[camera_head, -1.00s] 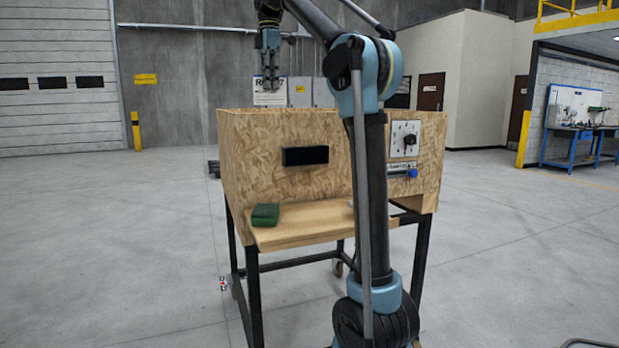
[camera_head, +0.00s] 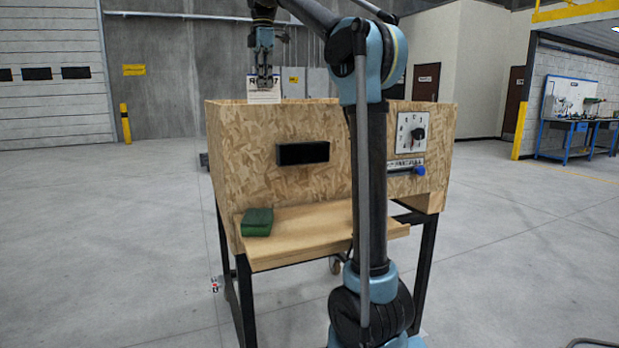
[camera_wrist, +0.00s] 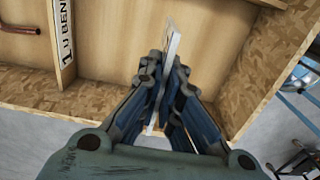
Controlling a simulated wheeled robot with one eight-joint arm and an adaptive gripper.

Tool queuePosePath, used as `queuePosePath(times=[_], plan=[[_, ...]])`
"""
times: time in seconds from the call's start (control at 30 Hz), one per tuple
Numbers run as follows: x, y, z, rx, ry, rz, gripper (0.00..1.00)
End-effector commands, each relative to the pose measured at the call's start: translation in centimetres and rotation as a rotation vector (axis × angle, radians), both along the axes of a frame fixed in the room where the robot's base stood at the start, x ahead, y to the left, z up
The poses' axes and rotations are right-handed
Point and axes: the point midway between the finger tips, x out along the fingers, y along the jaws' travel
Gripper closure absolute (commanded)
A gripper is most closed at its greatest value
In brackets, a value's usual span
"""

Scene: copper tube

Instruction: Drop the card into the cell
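A thin white card with dark print (camera_head: 265,97) is pinched in my gripper (camera_head: 264,84) above the left part of the wooden box (camera_head: 250,150). Its lower edge is level with the box's top rim in the head view. In the wrist view the card (camera_wrist: 172,45) shows nearly edge-on between the closed fingers (camera_wrist: 163,70). The cell is not visible from the head view.
A copper tube (camera_wrist: 20,29) lies in the compartment left of the divider. The box front has a dark slot panel (camera_head: 302,153), a dial (camera_head: 411,133) and a blue knob (camera_head: 420,170). A green object (camera_head: 257,222) sits on the front shelf (camera_head: 310,240).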

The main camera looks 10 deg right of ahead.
Motion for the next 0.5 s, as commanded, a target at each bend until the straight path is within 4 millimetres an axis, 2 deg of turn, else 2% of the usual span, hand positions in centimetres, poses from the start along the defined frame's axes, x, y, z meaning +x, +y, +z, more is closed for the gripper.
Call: queuePosePath(times=[0.2,0.5], plan=[[-0.1,0.2,-2.1,0.0,0.0,0.002,1.0],[-0.1,0.2,-3.2,0.0,0.0,0.002,1.0]])
